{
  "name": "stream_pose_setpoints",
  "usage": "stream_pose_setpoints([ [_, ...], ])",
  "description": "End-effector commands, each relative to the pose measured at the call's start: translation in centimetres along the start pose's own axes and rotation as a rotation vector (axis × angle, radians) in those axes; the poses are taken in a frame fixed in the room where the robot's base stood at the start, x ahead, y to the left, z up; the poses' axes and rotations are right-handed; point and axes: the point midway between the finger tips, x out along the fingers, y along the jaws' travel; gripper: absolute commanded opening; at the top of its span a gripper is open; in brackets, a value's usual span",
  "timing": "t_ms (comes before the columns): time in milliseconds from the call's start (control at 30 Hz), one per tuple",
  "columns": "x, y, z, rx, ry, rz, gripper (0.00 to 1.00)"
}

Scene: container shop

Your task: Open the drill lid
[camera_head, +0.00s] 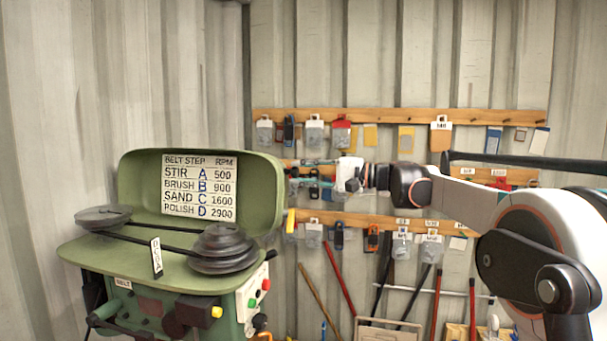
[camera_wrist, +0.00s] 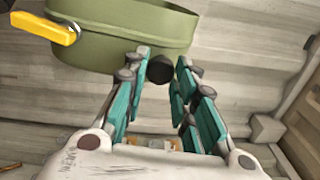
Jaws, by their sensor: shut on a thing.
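The drill's green lid (camera_head: 142,190) stands tipped up at the back of the green drill head (camera_head: 110,262), with a belt-step chart inside it. The lid also shows at the top of the wrist view (camera_wrist: 125,40). My gripper (camera_head: 285,172) is at the lid's right side. In the wrist view, its teal fingers (camera_wrist: 163,62) are on either side of a round black knob (camera_wrist: 160,70) by the lid wall, and it is shut on this knob. The exact finger contact is hard to see.
Two dark stepped pulleys (camera_head: 222,248) with a belt lie exposed on the drill head. A control box (camera_head: 252,291) with buttons is on its right. A yellow handle (camera_wrist: 45,27) sticks out beside the lid. Wooden rails (camera_head: 400,117) with hanging goods line the back wall.

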Motion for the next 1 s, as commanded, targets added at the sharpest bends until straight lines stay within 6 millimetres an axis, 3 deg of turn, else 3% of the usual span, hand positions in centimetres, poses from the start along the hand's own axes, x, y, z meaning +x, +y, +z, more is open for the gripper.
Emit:
stream_pose_setpoints([
  [200,0.0,-0.1,0.1,-0.001,-0.001,-0.001,0.0],
  [233,0.0,-0.1,0.1,-0.001,-0.001,-0.001,0.28],
  [300,0.0,-0.1,0.1,-0.001,-0.001,-0.001,0.43],
  [733,-0.5,-0.1,0.0,-0.001,0.0,-0.001,0.45],
  [1000,-5.2,-0.1,-0.1,-0.001,0.003,-0.001,0.45],
])
